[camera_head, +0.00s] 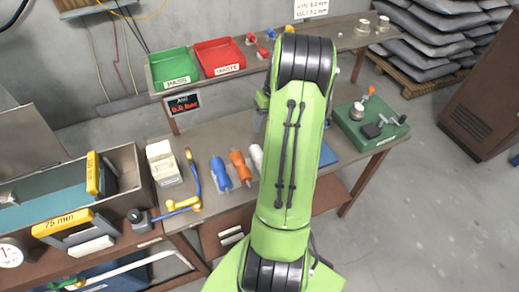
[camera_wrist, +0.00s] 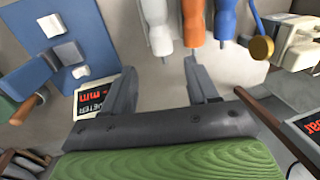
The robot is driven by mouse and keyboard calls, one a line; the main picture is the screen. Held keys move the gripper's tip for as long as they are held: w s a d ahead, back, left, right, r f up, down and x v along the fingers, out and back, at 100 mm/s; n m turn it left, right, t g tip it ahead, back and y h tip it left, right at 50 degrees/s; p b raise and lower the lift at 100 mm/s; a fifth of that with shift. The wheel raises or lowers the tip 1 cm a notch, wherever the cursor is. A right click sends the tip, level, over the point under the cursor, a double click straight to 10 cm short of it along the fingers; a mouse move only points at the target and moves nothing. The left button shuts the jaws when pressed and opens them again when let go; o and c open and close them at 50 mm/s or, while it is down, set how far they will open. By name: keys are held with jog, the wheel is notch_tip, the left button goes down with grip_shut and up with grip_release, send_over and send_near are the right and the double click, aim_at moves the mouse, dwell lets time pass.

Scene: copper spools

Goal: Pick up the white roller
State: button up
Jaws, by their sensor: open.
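The white roller (camera_head: 256,156) lies on the workbench, partly hidden by my green arm in the head view. An orange roller (camera_head: 240,165) and a blue roller (camera_head: 220,173) lie to its left in a row. In the wrist view the white roller (camera_wrist: 157,24) shows at the top, cut off by the frame edge, with the orange roller (camera_wrist: 193,22) and the blue roller (camera_wrist: 224,20) to its right. My gripper (camera_wrist: 163,73) is open and empty. The white roller's near end appears between and beyond its fingertips.
A blue board with grey and white blocks (camera_wrist: 60,50) is left of the fingers in the wrist view. A shelf with green (camera_head: 174,67) and red (camera_head: 219,57) bins runs behind.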

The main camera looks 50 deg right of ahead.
send_over(260, 153)
jog(key=d, duration=0.1)
notch_tip(260, 153, down, 8)
jog(key=shift+f, duration=0.1)
jog(key=f, duration=0.2)
jog(key=a+f, duration=0.1)
jog(key=f, duration=0.2)
jog(key=shift+w+f, duration=0.1)
jog(key=shift+f, duration=0.25)
jog(key=shift+a, duration=0.1)
jog(key=shift+c, duration=0.7)
jog(key=shift+r, duration=0.1)
jog(key=c, duration=0.8)
notch_tip(260, 153, up, 10)
jog(key=shift+c, duration=0.2)
